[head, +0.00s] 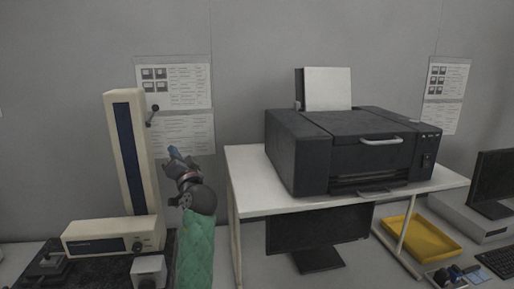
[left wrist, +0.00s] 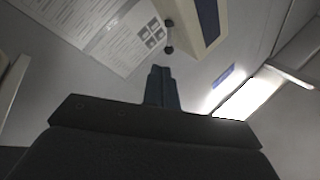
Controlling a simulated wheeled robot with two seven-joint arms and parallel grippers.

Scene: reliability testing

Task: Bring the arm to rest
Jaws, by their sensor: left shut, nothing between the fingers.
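My left arm (head: 198,245), in a green sleeve, rises from the bottom of the head view. Its gripper (head: 173,152) points up and to the left, in front of the wall and between the tall cream instrument and the printer stand. In the left wrist view the gripper's two fingers (left wrist: 161,75) are together with nothing between them. The gripper appears clear of the things around it. My right gripper is in neither view.
A cream instrument column (head: 148,150) with a lever stands at left. A black printer (head: 350,150) sits on a white stand (head: 245,170) to the right. Under it are a dark monitor (head: 318,228) and a yellow tray (head: 425,248). Paper sheets (head: 175,85) hang on the wall.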

